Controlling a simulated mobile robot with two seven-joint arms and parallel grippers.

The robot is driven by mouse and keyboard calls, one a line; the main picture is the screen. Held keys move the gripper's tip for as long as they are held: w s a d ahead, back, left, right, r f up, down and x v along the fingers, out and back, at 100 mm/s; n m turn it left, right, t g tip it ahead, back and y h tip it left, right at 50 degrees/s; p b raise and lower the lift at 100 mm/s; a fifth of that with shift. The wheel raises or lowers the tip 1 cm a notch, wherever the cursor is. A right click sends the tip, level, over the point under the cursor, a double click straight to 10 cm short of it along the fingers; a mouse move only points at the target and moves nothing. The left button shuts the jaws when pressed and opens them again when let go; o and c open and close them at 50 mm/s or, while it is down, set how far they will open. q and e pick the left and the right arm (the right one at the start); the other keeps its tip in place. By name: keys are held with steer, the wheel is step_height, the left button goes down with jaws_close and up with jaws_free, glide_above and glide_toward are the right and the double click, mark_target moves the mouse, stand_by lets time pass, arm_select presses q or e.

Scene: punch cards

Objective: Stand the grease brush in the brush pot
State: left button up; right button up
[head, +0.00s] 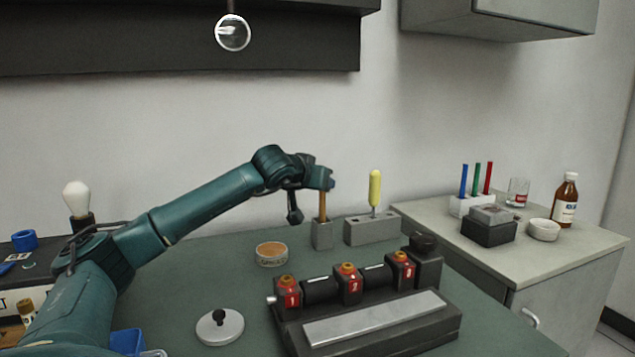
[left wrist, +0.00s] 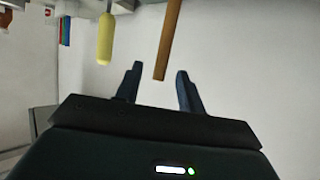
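The grease brush shows as a brown stick-like handle (head: 322,207) that stands upright in the small grey brush pot (head: 321,237) on the green bench top; its lower end is hidden inside the pot. My left gripper (head: 329,184) is at the top of the handle. In the left wrist view the two fingers of my left gripper (left wrist: 158,86) are apart, and the end of the brush handle (left wrist: 168,40) lies between them with a gap on each side. My right gripper is not in view.
A grey block (head: 371,231) holding a yellow-handled tool (head: 375,188) stands right of the pot. A round tin (head: 271,254) is to the left. A black fixture (head: 375,325) with red numbered blocks is in front. A knobbed lid (head: 220,328) lies front left.

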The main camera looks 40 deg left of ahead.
arm_select(q)
steer(key=v, duration=1.3)
steer(key=shift+b, duration=0.4)
steer(key=shift+s, duration=0.15)
stand_by(0.3)
